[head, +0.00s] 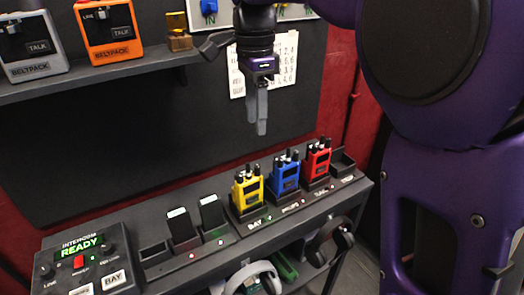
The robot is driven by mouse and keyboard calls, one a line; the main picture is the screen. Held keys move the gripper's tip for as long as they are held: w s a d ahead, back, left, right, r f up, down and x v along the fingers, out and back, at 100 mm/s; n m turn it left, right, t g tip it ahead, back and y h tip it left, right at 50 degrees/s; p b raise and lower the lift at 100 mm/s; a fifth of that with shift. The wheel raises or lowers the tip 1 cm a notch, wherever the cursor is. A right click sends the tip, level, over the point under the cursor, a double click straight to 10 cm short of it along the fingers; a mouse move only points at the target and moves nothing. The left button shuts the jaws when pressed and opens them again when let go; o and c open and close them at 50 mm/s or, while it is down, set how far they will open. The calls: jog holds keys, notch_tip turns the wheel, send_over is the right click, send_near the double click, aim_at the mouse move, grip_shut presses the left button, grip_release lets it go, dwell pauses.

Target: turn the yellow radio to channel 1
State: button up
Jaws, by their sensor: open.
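The yellow radio (247,192) stands upright in a charging slot on the dark desk, left of the blue radio (285,177) and the red radio (317,164). Short black antenna and knobs stick up from its top. The channel it is set to is too small to read. My gripper (261,130) hangs pointing down, above and slightly right of the yellow radio and apart from it. Its grey fingers look close together from this angle, and nothing shows between them.
An intercom box (84,262) reading READY sits at the desk's front left. Two dark handheld devices (212,213) stand left of the yellow radio. Headsets (253,276) are below the desk. A shelf (95,81) carries beltpacks at upper left. Air above the radios is free.

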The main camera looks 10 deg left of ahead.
aim_at(257, 166)
notch_tip(257, 166, down, 12)
jog(key=shift+s+r+b, duration=0.15)
jog(key=shift+b, duration=0.8)
jog(key=shift+c, duration=0.3)
grip_shut()
